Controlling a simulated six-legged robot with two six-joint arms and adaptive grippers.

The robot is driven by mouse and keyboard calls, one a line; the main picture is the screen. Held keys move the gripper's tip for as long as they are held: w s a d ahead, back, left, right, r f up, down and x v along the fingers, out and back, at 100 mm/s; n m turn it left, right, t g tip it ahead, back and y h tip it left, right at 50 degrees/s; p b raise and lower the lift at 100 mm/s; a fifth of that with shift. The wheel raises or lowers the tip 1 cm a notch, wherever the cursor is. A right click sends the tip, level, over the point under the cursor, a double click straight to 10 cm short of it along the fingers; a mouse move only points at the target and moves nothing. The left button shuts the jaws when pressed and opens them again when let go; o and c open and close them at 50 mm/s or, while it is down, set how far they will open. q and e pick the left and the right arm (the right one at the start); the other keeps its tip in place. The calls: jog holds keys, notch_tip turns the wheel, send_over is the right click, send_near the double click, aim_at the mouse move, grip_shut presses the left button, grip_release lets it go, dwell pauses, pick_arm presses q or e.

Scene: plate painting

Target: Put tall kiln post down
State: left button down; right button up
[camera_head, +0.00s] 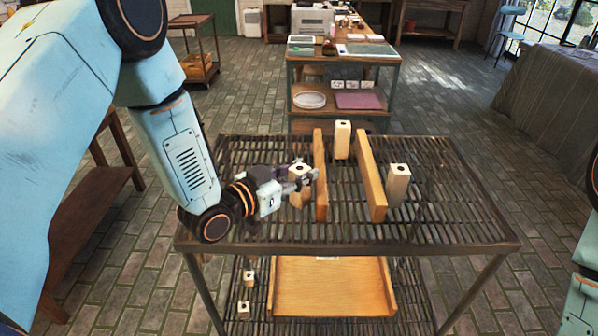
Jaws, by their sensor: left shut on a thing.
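A pale tall kiln post (299,170) stands upright in my left gripper (305,182), just left of the left wooden board. The gripper is shut on it, and its fingers hide part of the post. I cannot tell whether the post's foot touches the slatted rack top (450,215). A second similar post (342,140) stands upright at the back, between the far ends of the boards. A third post (398,186) stands just right of the right board. My right gripper is out of view; only part of that arm shows at the right edge.
Two upright wooden boards, left (320,178) and right (371,178), run front to back on the rack, with a gap between them. Below are a wooden tray (335,285) and small posts (249,278). The rack's right side is clear. A workbench (345,57) stands behind.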

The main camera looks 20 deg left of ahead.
pick_arm(q)
jog(key=c, duration=1.4)
grip_release()
jog(key=o, duration=0.4)
jog(key=shift+w+f, duration=0.15)
jog(key=shift+w, duration=0.05)
jog(key=shift+o, duration=0.2)
jog(key=shift+s, duration=0.1)
